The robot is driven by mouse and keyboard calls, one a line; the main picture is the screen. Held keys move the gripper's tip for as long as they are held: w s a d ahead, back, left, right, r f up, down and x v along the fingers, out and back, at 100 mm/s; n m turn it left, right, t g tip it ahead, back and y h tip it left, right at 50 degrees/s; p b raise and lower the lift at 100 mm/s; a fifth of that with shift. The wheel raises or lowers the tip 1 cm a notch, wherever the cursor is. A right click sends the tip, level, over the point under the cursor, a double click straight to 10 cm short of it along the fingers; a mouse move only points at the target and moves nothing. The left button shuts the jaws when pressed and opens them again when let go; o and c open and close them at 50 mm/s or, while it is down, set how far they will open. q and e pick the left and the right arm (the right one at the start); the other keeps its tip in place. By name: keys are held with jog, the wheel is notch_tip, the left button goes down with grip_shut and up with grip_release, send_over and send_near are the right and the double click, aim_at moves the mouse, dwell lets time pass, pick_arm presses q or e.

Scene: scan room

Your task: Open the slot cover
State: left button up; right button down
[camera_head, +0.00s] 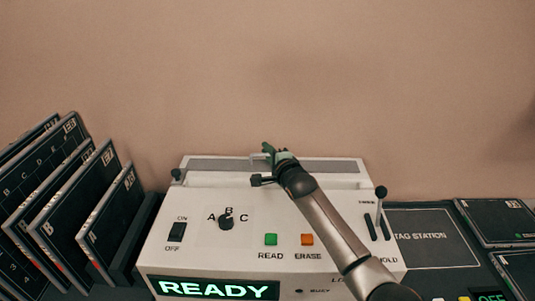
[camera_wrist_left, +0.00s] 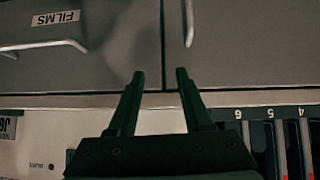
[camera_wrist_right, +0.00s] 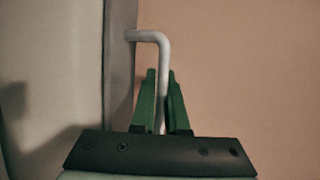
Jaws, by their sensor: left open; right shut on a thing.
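The slot cover (camera_head: 225,166) is a long grey strip along the top back of the white scanner (camera_head: 200,205). I cannot tell whether it is raised at all. A pale bent-rod handle (camera_wrist_right: 147,37) sticks out from a grey panel in the right wrist view. My right gripper (camera_wrist_right: 161,85) is shut on this handle, with the green fingers on either side of the rod. In the head view my right gripper (camera_head: 268,152) is at the middle of the cover, partly hiding the handle. My left gripper (camera_wrist_left: 160,80) is open and empty in the left wrist view.
A rack of dark plates (camera_head: 75,215) stands left of the scanner. The tag station (camera_head: 430,236) and more dark plates (camera_head: 495,220) lie right. A lever (camera_head: 380,197) rises at the scanner's right. Grey drawers (camera_wrist_left: 100,65) with handles face my left gripper.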

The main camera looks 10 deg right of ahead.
jog(key=c, duration=1.2)
grip_release()
jog(key=shift+p+v, duration=0.5)
jog(key=shift+v, duration=5.8)
jog(key=shift+d+f, duration=0.1)
